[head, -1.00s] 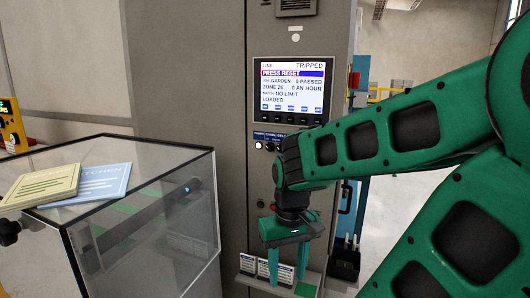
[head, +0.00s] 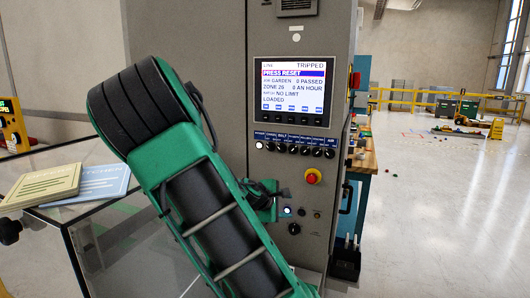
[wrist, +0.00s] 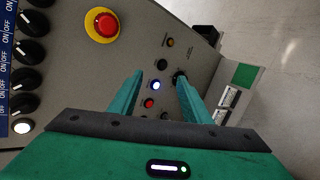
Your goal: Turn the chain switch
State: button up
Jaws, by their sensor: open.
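A row of black rotary switches (head: 293,149) runs under the screen on the grey cabinet. Its labels are too small to read, so I cannot tell which is the chain switch. In the wrist view several of these switches (wrist: 32,51), marked ON and OFF, lie at the left edge. My gripper (wrist: 160,75) is open and empty, facing the lower panel. Its fingers straddle a lit button (wrist: 156,85) and a red button (wrist: 149,103). In the head view my gripper (head: 265,199) is partly hidden by my arm.
A red emergency stop (head: 313,176) on a yellow ring sits between the switch row and lower panel. The screen (head: 292,87) reads TRIPPED and PRESS RESET. A glass-sided case (head: 190,235) with two cards stands left. Open floor lies right.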

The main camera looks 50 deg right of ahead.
jog(key=w+r+n+t+h, duration=0.25)
jog(key=w+r, duration=0.25)
jog(key=r, duration=0.3)
jog(key=n+t+h, duration=0.2)
jog(key=n+t, duration=0.1)
jog(key=n, duration=0.2)
send_near(269, 148)
jog(key=x, duration=0.9)
jog(key=shift+w, duration=0.1)
jog(key=shift+c, duration=0.4)
jog(key=shift+f+m, duration=0.1)
jog(key=shift+m, duration=0.15)
jog(key=c, duration=1)
